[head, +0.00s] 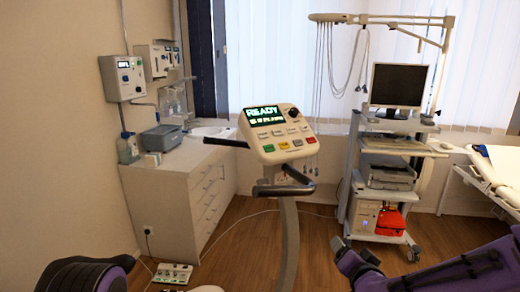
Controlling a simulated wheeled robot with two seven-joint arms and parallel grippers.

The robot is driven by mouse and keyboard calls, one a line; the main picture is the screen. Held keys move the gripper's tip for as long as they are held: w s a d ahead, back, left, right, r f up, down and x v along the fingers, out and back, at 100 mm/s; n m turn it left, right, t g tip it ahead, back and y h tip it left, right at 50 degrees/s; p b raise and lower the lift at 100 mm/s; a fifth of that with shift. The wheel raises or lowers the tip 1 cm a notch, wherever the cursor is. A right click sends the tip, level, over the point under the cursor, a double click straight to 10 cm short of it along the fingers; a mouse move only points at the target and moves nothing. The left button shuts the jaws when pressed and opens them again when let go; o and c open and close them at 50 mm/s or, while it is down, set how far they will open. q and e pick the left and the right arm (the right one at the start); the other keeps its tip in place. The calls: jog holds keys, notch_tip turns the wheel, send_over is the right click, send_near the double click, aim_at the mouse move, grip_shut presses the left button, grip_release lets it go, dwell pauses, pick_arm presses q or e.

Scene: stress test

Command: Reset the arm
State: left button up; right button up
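My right arm, purple with black parts, comes in from the lower right corner in the head view. Its gripper (350,249) is at the far end, low in the picture, right of the exercise machine's post and in front of the equipment cart. I see nothing held in it, but its finger gap is not clear. A black and purple rounded part at the lower left edge looks like part of my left arm. My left gripper is not in view.
An exercise machine with a lit "READY" console (277,133) and black handlebars stands ahead. An equipment cart (352,200) with a monitor (398,86) is behind right. A drawer cabinet (170,205) lines the left wall. A bed (499,170) is at right. Wooden floor (243,250) shows between.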

jog(key=s+d+f+g+h+b, duration=0.1)
jog(key=s+f+g, duration=0.15)
jog(key=f, duration=0.55)
jog(key=s+d+f+g+b, duration=0.15)
jog(key=s+f, duration=0.25)
jog(key=f, duration=0.4)
jog(key=s+d+f+g+b, duration=0.2)
jog(key=s+d+f+g, duration=0.1)
jog(key=s+f, duration=0.9)
jog(key=s+d+f+n+g+h+b, duration=0.1)
jog(key=s+d+f+g+b, duration=0.1)
jog(key=s+f, duration=1.1)
jog(key=s+d+g, duration=0.1)
jog(key=s+g, duration=0.1)
jog(key=s, duration=0.1)
jog(key=shift+s+f+b, duration=0.15)
jog(key=shift+f+b, duration=0.05)
jog(key=shift+b, duration=0.15)
